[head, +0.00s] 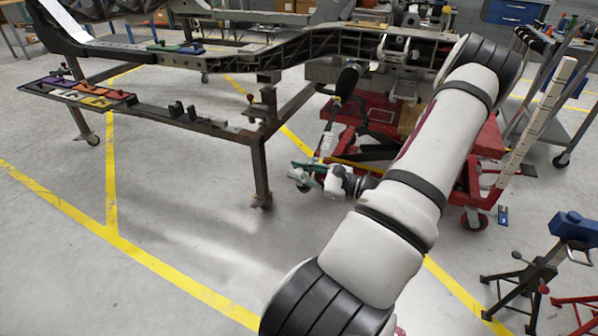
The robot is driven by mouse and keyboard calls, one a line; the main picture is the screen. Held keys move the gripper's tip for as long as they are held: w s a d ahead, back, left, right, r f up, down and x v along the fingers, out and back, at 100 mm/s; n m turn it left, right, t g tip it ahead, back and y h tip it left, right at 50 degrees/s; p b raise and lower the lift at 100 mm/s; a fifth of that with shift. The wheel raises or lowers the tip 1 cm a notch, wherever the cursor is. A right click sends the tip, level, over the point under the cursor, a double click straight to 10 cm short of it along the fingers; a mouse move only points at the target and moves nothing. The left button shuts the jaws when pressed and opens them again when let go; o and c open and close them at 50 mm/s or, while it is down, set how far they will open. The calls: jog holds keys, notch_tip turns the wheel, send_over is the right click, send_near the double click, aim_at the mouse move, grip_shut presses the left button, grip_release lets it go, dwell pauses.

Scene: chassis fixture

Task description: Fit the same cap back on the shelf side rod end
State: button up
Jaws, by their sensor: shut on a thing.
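A rod (328,138) with a black boot (348,80) at its top hangs down at a slant from the chassis (290,48). My gripper (308,177) is at the rod's low end, in front of the red lift. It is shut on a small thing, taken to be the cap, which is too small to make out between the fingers. A teal piece shows at the fingers. The rod's lower end is partly hidden by the gripper, so I cannot tell whether the cap touches it.
A dark shelf (122,98) with coloured parts sticks out from the steel frame at left. The frame's leg (260,172) stands left of my gripper. A red lift cart (372,122) is behind my arm. A blue-topped stand (545,258) is at right. The left floor is open.

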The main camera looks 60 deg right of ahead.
jog(key=shift+d+f+b, duration=0.25)
jog(key=shift+f+b, duration=0.05)
jog(key=shift+f, duration=0.25)
jog(key=shift+d+f+b, duration=0.2)
jog(key=shift+f+b, duration=0.1)
jog(key=shift+f, duration=0.2)
dwell(1.3)
jog(key=o, duration=1)
jog(key=shift+p, duration=0.3)
jog(key=shift+s+d+p, duration=0.15)
jog(key=shift+s+p, duration=0.05)
jog(key=shift+s, duration=1.55)
jog(key=shift+s+d+p, duration=0.15)
jog(key=shift+s, duration=1.55)
